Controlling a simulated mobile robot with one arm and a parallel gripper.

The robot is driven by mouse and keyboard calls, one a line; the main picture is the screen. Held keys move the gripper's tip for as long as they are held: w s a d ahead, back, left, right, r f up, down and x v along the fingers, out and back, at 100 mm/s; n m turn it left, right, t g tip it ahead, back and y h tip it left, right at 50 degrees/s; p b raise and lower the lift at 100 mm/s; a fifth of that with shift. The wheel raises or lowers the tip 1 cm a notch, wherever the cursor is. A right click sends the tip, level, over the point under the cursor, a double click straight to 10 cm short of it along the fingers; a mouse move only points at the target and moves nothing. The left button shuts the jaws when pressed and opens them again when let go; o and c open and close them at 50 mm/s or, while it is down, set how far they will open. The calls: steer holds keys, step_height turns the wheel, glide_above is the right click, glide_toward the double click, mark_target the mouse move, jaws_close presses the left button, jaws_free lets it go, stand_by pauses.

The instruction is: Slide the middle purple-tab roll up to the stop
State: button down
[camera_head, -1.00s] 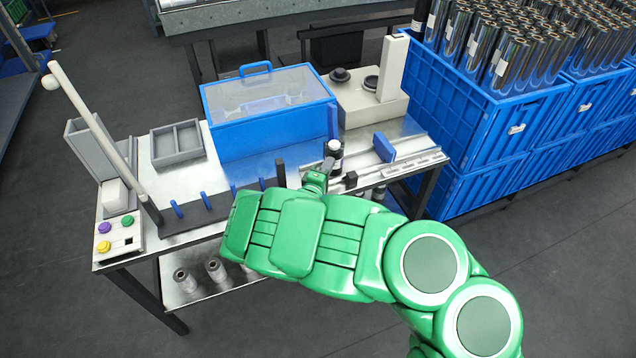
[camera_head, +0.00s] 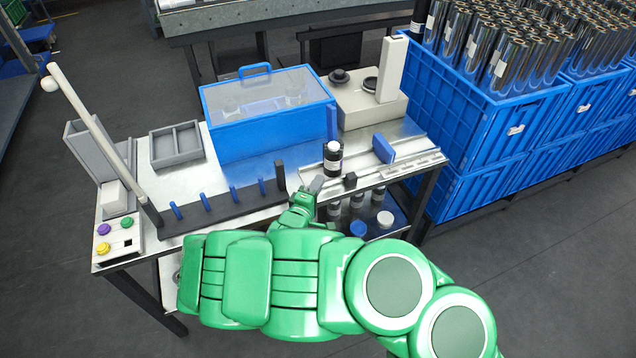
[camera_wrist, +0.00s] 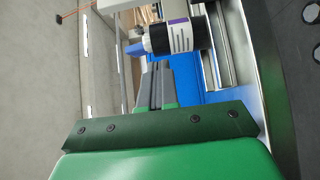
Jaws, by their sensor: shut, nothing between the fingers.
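A black roll (camera_head: 333,160) with a white label and white top stands upright on the bench, by the left end of the pale rail (camera_head: 413,167). In the wrist view the roll (camera_wrist: 176,37) fills the top middle, and its label has dark lines and a purple edge. My gripper (camera_head: 317,184) is shut and empty, in front and slightly left of the roll. In the wrist view its grey fingers (camera_wrist: 155,75) point at the roll; whether they touch it I cannot tell. A small black block (camera_head: 350,180) sits just right of my fingers; which part is the stop is unclear.
A black post (camera_head: 280,176) and a dark strip with blue pegs (camera_head: 222,205) are left. The blue clear-lidded box (camera_head: 268,125) stands behind. Several capped rolls (camera_head: 357,200) are below the bench edge.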

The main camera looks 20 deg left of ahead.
steer(key=s+a+r, duration=0.1)
steer(key=s+a, duration=0.3)
steer(key=a, duration=0.1)
glide_toward(331, 154)
steer(key=w+a, duration=0.3)
steer(key=w, duration=0.3)
steer(key=shift+w+d+f+h, duration=0.2)
steer(key=shift+w+d+h, duration=0.1)
steer(key=shift+d, duration=0.4)
steer(key=shift+w+d+r, duration=0.2)
steer(key=shift+w+d, duration=0.5)
steer(key=shift+w, duration=0.1)
steer(key=w+d, duration=0.6)
steer(key=shift+d+f, duration=0.2)
steer(key=shift+d, duration=0.2)
steer(key=shift+a, duration=0.1)
stand_by(0.7)
